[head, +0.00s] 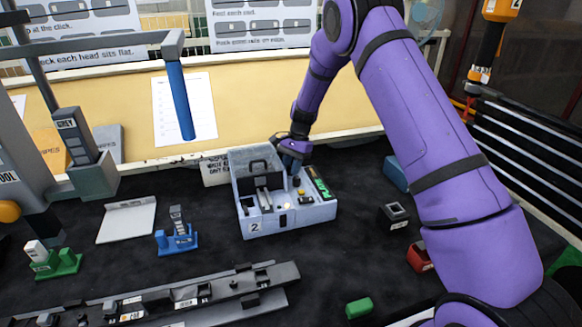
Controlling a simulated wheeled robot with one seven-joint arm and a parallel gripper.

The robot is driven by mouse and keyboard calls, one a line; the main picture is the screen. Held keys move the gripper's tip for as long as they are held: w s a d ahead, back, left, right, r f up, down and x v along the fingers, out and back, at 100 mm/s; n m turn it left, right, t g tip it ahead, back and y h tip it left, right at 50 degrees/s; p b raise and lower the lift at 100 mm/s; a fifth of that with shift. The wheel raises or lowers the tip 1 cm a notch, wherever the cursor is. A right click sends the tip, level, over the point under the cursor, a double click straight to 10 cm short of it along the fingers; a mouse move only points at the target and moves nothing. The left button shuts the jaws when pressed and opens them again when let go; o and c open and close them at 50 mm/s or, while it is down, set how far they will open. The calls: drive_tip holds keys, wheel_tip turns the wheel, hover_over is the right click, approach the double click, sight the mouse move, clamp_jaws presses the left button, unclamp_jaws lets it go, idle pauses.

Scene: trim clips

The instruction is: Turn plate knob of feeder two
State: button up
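Feeder two (287,219) is a light grey-blue box with a "2" label on its front, standing on the dark mat in the middle of the head view. My gripper (291,168) reaches down from the purple arm over the back right of the feeder's top. Its fingertips are small and dark here, and I cannot tell whether they touch a knob or are open. The plate knob cannot be picked out for sure; the gripper may hide it.
A blue stand (177,241), a green stand (55,263) and a white plate (127,220) lie to the left. A long grey rail (220,292) lies in front. A black block (393,215), a red block (419,257) and a green piece (359,307) are at the right.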

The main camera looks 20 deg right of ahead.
drive_tip(key=shift+o, duration=0.6)
drive_tip(key=v, duration=1.1)
drive_tip(key=shift+s, duration=0.1)
drive_tip(key=s+d+r+n+t+h, duration=0.2)
drive_tip(key=s+r+n+t, duration=0.25)
drive_tip(key=s+r, duration=1.55)
drive_tip(key=s+r+n+t+h, duration=0.1)
drive_tip(key=s+n, duration=0.2)
drive_tip(key=s, duration=0.9)
drive_tip(key=s+d+r+n+t, duration=0.1)
drive_tip(key=s+r+n+t, duration=0.1)
drive_tip(key=s, duration=1.1)
drive_tip(key=shift+s+d+n+h, duration=0.2)
drive_tip(key=shift+s+n+h, duration=0.1)
drive_tip(key=shift+n+h, duration=0.15)
